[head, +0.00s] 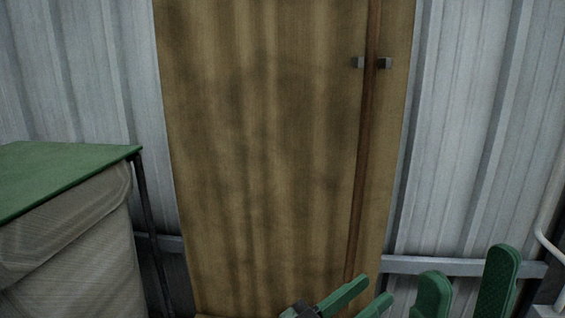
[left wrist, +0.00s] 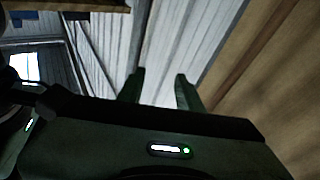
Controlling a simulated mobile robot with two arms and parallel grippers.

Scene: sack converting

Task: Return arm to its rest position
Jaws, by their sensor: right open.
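My left gripper (head: 358,297) shows at the bottom edge of the head view, just right of the middle, in front of the wooden cabinet's lower part. Its green fingers also show in the left wrist view (left wrist: 161,88), apart with nothing between them. My right gripper (head: 466,284) is at the lower right of the head view. Its two green fingers point up and stand apart, with nothing seen between them. Most of both arms is out of the head view.
A tall wooden cabinet (head: 265,130) with two small grey knobs stands against a corrugated metal wall (head: 460,120). At left is a green-topped stand (head: 60,165) with grey fabric sides. A white curved tube (head: 545,235) shows at the right edge.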

